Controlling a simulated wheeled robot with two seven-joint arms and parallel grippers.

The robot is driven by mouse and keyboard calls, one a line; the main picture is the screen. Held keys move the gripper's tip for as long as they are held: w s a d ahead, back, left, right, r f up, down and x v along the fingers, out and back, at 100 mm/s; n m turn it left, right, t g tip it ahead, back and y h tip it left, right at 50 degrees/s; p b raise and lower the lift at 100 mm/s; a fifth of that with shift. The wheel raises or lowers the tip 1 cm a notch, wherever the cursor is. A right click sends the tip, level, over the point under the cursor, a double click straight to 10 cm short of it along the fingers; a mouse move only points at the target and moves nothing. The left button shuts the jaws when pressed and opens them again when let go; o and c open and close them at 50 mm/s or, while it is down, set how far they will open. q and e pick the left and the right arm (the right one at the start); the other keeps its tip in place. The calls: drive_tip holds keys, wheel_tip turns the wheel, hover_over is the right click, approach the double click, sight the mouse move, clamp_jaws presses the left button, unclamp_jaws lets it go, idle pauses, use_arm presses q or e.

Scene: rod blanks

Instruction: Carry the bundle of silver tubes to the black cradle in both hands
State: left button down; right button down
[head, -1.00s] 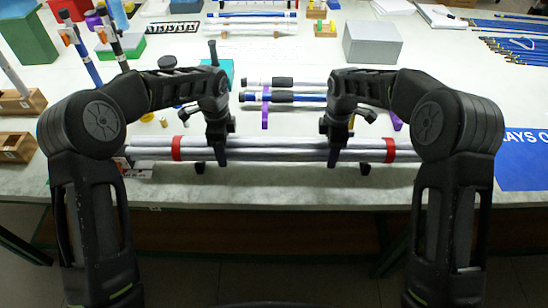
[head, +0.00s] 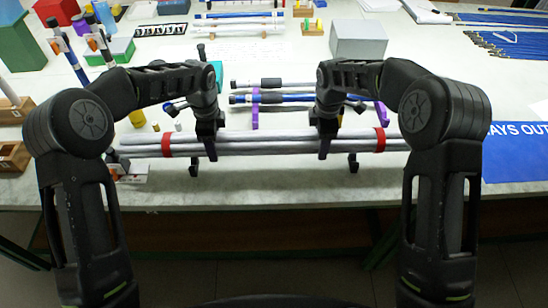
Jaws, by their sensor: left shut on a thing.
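The bundle of silver tubes (head: 265,145) lies level across the front of the white table, with a red band near each end. My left gripper (head: 209,146) is shut on the bundle left of its middle. My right gripper (head: 325,143) is at the bundle right of its middle, one finger in front of the tubes. Its other finger is hidden, so its closure is unclear. Two black supports, seemingly the black cradle (head: 353,163), show just below the bundle. I cannot tell whether the bundle rests on them.
Behind the bundle, purple stands (head: 255,115) hold blue and silver rods. A grey box (head: 358,39) stands at the back. Wooden blocks (head: 14,157) and small yellow and grey cylinders are at the left. A blue sign (head: 515,155) lies at the right. The table's front edge is close.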

use_arm(q)
drive_tip(key=shift+f, duration=0.1)
use_arm(e)
drive_tip(key=shift+f, duration=0.15)
